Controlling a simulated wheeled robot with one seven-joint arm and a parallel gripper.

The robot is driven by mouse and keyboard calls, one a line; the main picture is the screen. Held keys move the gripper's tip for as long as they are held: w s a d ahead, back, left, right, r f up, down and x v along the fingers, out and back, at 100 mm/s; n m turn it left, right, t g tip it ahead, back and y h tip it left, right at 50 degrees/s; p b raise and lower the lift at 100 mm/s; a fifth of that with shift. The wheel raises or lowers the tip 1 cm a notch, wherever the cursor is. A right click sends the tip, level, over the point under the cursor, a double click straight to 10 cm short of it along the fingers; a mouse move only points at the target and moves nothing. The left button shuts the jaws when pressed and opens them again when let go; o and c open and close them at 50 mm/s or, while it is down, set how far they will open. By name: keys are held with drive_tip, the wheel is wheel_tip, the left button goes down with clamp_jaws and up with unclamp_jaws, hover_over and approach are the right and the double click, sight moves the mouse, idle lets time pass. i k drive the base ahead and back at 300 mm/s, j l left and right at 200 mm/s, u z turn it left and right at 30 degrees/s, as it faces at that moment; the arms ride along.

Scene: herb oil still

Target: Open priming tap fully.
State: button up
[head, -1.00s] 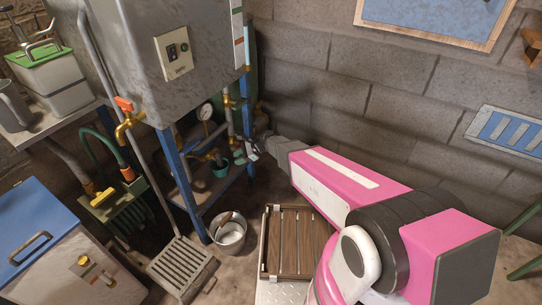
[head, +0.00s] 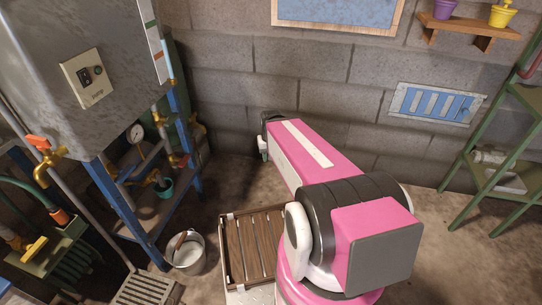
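Several taps show, and I cannot tell by sight which is the priming tap. A small brass tap with a red handle (head: 178,160) sits low on the pipework behind the blue frame. A brass tap with an orange lever (head: 43,158) hangs under the grey tank at the left. A yellow-handled valve (head: 30,250) is at the lower left. My gripper (head: 264,152) is near the block wall, right of the frame and apart from all the taps. My own arm mostly hides it, so its fingers are not clear.
The grey tank (head: 60,60) stands on a blue frame (head: 127,215) with a pressure gauge (head: 136,133) and a teal cup (head: 163,187). A metal bucket (head: 187,255) and a slatted wooden crate (head: 228,252) are on the floor. A green rack (head: 490,160) is at the right.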

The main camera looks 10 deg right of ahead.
sight(159, 178)
drive_tip(key=k+l+u, duration=0.15)
drive_tip(key=l+u, duration=0.15)
drive_tip(key=u, duration=0.2)
drive_tip(key=k+l+u, duration=0.15)
drive_tip(key=u, duration=0.3)
drive_tip(key=l, duration=0.1)
